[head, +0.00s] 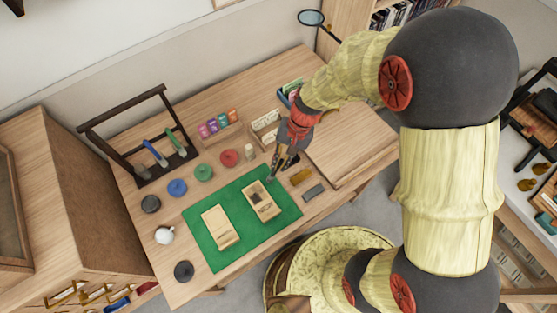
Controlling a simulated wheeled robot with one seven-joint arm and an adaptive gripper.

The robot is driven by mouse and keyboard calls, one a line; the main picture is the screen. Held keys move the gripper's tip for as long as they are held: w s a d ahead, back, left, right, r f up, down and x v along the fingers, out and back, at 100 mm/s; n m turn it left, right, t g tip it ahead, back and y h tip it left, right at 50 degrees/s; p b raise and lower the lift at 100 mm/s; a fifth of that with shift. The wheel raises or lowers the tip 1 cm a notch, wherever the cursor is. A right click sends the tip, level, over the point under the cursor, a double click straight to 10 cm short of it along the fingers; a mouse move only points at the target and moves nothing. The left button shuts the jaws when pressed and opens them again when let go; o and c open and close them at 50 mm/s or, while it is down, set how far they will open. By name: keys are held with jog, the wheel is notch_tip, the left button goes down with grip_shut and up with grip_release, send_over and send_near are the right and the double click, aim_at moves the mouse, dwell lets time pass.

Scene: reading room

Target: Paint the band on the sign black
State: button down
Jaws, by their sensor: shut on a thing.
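Two pale wooden boards lie on a green mat (233,246) on the desk in the head view. The right board (270,212) has a dark patch in its upper part; the left board (220,227) shows faint marks. I cannot tell which is the sign or make out its band. My gripper (273,174) points down just above the top of the right board, shut on a thin dark tool that is mostly hidden. Whether its tip touches the board is unclear. A round black pot or lid (150,204) stands at the left of the desk.
A dark rack (140,140) holds blue and green-tipped tools. Blue (177,187), green (204,172) and red (229,158) round pots line the mat's back. A white teapot-like vessel (164,235) and a dark round object (184,271) stand left. Small blocks (313,192) lie right.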

jog(key=s+a, duration=0.3)
jog(key=a, duration=0.2)
jog(key=shift+s+a, duration=0.3)
jog(key=shift+a, duration=0.1)
dwell(0.3)
jog(key=shift+r+p, duration=2.65)
jog(key=shift+r, duration=0.25)
notch_tip(320, 180, up, 3)
jog(key=shift+p, duration=1.2)
